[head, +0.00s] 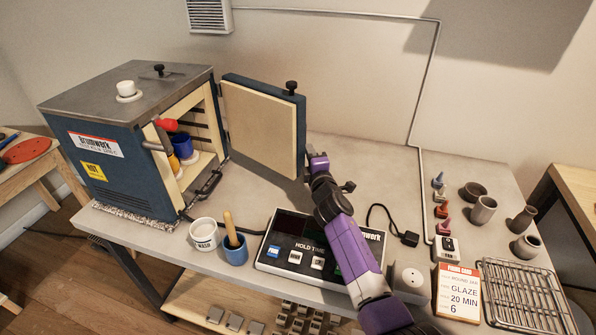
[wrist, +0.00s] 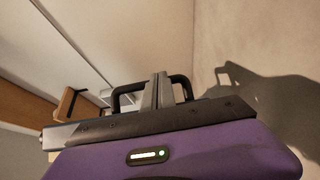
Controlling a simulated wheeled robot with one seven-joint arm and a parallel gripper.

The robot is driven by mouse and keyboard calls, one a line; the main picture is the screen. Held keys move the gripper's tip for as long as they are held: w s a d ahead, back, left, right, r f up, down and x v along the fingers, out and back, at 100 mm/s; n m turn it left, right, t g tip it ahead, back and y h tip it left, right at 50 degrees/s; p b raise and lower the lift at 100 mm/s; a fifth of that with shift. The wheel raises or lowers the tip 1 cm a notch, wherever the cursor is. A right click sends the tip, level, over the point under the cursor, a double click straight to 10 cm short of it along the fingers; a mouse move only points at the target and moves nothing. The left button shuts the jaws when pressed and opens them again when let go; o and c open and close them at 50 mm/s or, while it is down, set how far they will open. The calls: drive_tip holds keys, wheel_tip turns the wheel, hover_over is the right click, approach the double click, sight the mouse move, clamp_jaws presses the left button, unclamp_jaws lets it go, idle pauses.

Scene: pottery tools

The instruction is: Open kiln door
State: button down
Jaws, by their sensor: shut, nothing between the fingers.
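The blue kiln (head: 110,150) stands on the left of the table. Its door (head: 262,125) is swung wide open to the right, with its cream inner face showing. Inside the kiln are a blue pot (head: 183,146) and a yellow one. My gripper (wrist: 157,90) is shut and empty in the wrist view, with a dark bar-shaped loop beside its fingers; I cannot tell what the loop belongs to. In the head view my purple wrist is beside the lower right edge of the door, and the fingertips are not clearly visible there.
A control panel (head: 292,257) lies under my arm, with a white WASH cup (head: 204,234) and a blue tool cup (head: 236,252) to its left. Small pots (head: 483,211), glaze bottles, a card (head: 458,292) and a wire rack (head: 525,297) are on the right.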

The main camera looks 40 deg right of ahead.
drive_tip(key=shift+w+d+b, duration=0.15)
drive_tip(key=shift+w+d, duration=0.55)
drive_tip(key=shift+d, duration=0.35)
drive_tip(key=shift+w+d+b, duration=0.15)
drive_tip(key=shift+w+d, duration=0.5)
drive_tip(key=shift+d, duration=0.35)
